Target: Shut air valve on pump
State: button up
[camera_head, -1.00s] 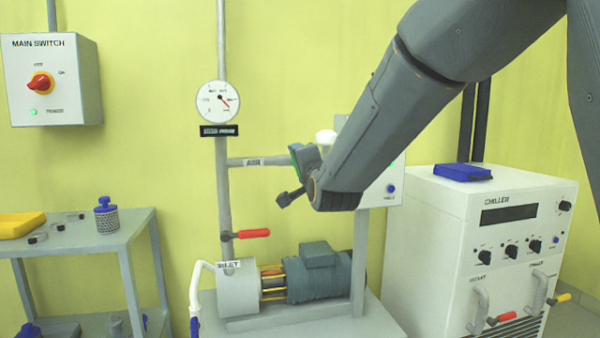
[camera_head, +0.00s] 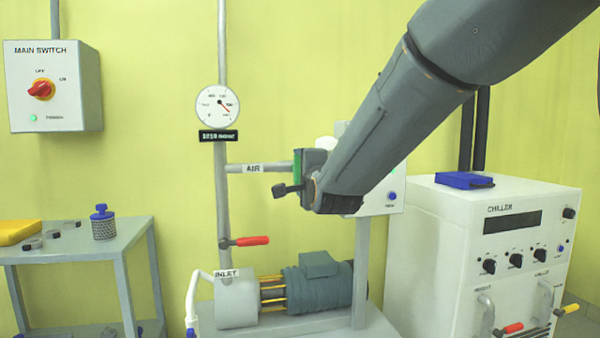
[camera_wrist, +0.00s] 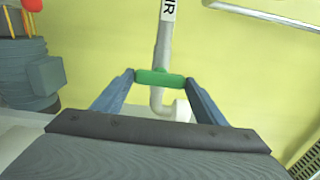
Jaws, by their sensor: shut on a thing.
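The air valve has a green handle (camera_wrist: 160,78) on the grey pipe marked AIR (camera_wrist: 161,45). In the wrist view my gripper (camera_wrist: 161,79) is shut on this handle, with one finger at each end. The handle lies across the pipe in that view. In the head view the green handle (camera_head: 297,166) shows as a thin upright strip beside my gripper (camera_head: 300,168), at the right end of the AIR pipe (camera_head: 258,168). My wrist hides the rest of the valve there. The pump (camera_head: 285,290) sits below.
A red-handled inlet valve (camera_head: 252,241) is on the vertical pipe left of my gripper. A gauge (camera_head: 218,106) hangs above it. The chiller (camera_head: 490,250) stands right, a side table (camera_head: 90,245) left. The main switch box (camera_head: 52,85) is on the wall.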

jog(key=o, duration=1.1)
jog(key=shift+c, duration=0.2)
jog(key=v, duration=0.8)
